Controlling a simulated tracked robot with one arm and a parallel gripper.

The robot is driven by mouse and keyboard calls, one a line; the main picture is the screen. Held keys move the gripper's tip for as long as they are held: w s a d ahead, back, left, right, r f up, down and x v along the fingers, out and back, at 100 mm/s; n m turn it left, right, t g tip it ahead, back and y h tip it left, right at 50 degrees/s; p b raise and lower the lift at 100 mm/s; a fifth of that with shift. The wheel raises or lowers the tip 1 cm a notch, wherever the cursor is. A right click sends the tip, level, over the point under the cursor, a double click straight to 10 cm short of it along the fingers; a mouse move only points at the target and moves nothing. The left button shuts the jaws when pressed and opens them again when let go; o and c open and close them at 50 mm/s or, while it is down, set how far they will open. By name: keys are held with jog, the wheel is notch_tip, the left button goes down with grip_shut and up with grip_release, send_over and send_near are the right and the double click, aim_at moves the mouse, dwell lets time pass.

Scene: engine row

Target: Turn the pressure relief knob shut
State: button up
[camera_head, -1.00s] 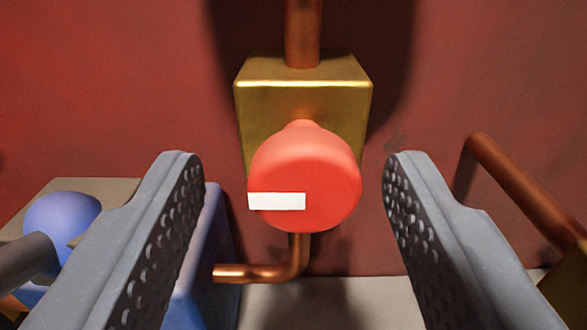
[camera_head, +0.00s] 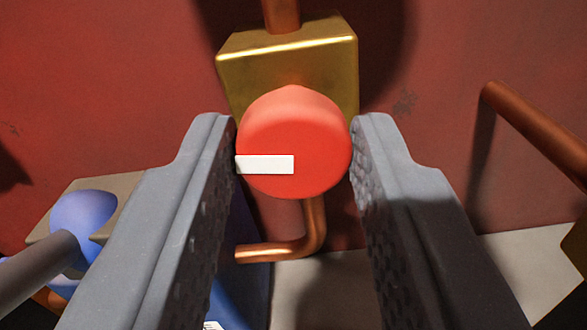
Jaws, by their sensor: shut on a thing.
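The red round knob (camera_head: 310,135) sits on the front of a brass block (camera_head: 290,65) in the middle of the view. A white bar mark (camera_head: 265,164) on its face lies level and points to the left. My gripper (camera_head: 294,150) is shut on the knob, one finger against its left side and the other against its right side. The fingers' inner faces are dimpled. The knob hides the lower part of the brass block.
A copper pipe (camera_head: 282,14) enters the block from above, and a bent one (camera_head: 300,240) runs below. A blue ball-shaped part (camera_head: 84,220) with a grey rod is at the left. Another copper pipe (camera_head: 535,130) stands at the right. A red wall is behind.

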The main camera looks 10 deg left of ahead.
jog(key=m+b, duration=0.2)
jog(key=m, duration=0.2)
jog(key=shift+f, duration=0.1)
jog(key=m+b, duration=0.1)
jog(key=m, duration=0.3)
jog(key=shift+d, duration=0.15)
jog(key=m, duration=0.5)
jog(key=shift+d+f+b, duration=0.1)
jog(key=shift+f+b, duration=0.1)
jog(key=shift+b, duration=0.2)
jog(key=shift+m, duration=0.4)
jog(key=shift+d+m, duration=0.1)
jog(key=shift+m, duration=0.8)
jog(key=shift+f+m, duration=0.1)
jog(key=shift+m, duration=0.3)
jog(key=o, duration=1)
jog(key=shift+c, duration=0.2)
jog(key=shift+a+r, duration=0.2)
